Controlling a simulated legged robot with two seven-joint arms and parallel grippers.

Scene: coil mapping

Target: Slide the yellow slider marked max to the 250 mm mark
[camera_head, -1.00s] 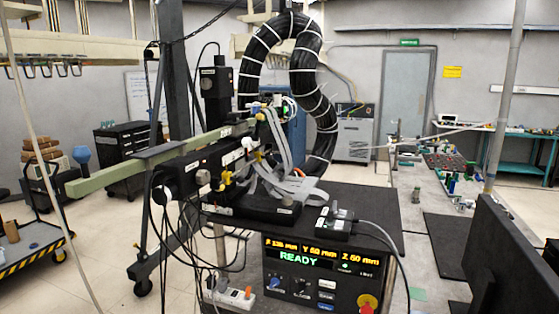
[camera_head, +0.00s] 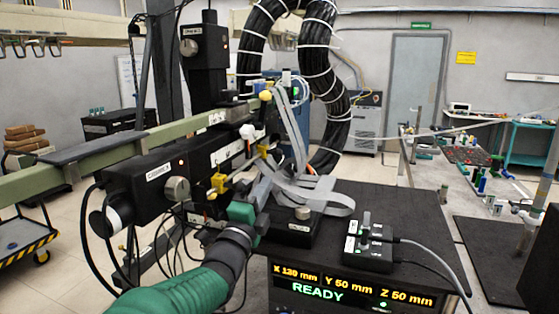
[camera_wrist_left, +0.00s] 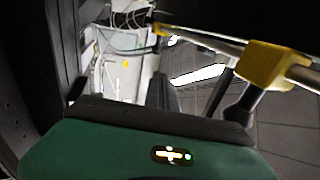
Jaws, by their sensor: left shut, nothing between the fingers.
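Two yellow sliders show on the black rail of the stage in the head view: a left one (camera_head: 217,183) and a right one (camera_head: 262,152). Their marks are too small to read, so I cannot tell which is max. My left gripper (camera_head: 247,212) is below and right of the left slider, in front of the rail, apparently touching neither slider. Its fingers are mostly hidden; it is shut and empty. In the left wrist view a yellow block (camera_wrist_left: 270,66) sits on a metal rod at upper right, beside the gripper's green body. My right gripper is out of view.
A grey ribbon cable (camera_head: 320,192) droops right of the sliders. A black switch box (camera_head: 368,252) stands on the dark table (camera_head: 425,232). The controller display (camera_head: 350,288) reads READY. A long green beam (camera_head: 45,183) and black cables lie left of the gripper.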

